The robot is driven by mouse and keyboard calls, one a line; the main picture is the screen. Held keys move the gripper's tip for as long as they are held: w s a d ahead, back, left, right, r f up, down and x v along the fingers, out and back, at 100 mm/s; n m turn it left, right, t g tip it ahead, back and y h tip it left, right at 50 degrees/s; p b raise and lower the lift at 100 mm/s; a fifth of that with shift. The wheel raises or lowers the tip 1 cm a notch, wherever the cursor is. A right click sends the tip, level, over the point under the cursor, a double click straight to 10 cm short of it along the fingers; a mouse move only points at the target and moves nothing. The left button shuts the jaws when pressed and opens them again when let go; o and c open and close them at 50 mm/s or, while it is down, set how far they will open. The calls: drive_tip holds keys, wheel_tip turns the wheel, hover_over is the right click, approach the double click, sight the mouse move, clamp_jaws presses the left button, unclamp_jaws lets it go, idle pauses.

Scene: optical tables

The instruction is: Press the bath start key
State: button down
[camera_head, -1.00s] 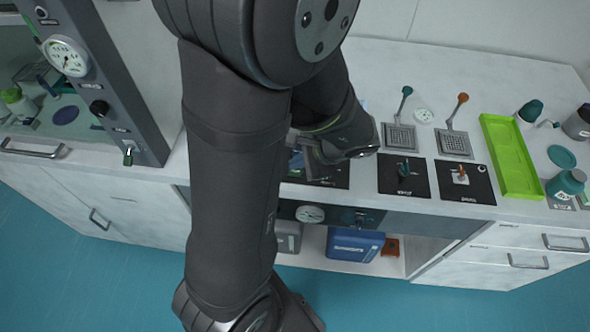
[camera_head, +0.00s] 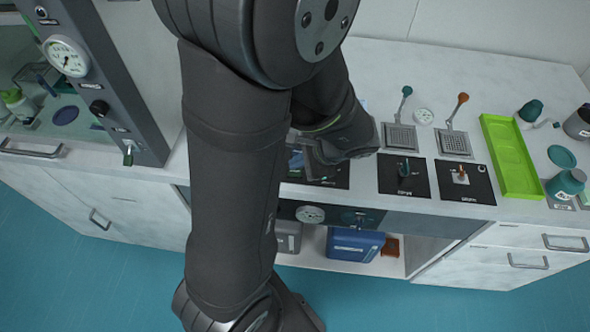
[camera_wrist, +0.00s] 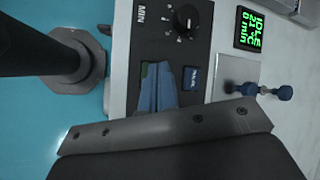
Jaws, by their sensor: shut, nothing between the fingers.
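In the wrist view, a small dark blue key (camera_wrist: 193,78) with a white label sits on the grey-white front panel (camera_wrist: 225,50). The label is too small to read surely. A black knob (camera_wrist: 186,18) marked MIN is above it in the picture. A display (camera_wrist: 250,31) shows IDLE, 21 °C and 0 min in green. My gripper (camera_wrist: 157,84) is shut and empty, its bluish fingers over the panel just left of the key, seemingly beside it. I cannot tell how far they are above the panel. In the head view, my arm hides the key and most of my gripper.
Two black plates (camera_head: 404,178) (camera_head: 465,183) with small levers lie right of my gripper, near a green tray (camera_head: 511,155). A grey gauge cabinet (camera_head: 98,80) stands left. In the wrist view, blue-grey knobs (camera_wrist: 285,92) stand out at right and a dark post (camera_wrist: 50,60) at left.

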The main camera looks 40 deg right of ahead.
drive_tip(key=shift+f, duration=0.1)
drive_tip(key=shift+f, duration=0.3)
drive_tip(key=shift+f, duration=0.4)
idle(0.7)
drive_tip(key=shift+r, duration=0.8)
drive_tip(key=shift+r, duration=2.55)
drive_tip(key=shift+f, duration=0.1)
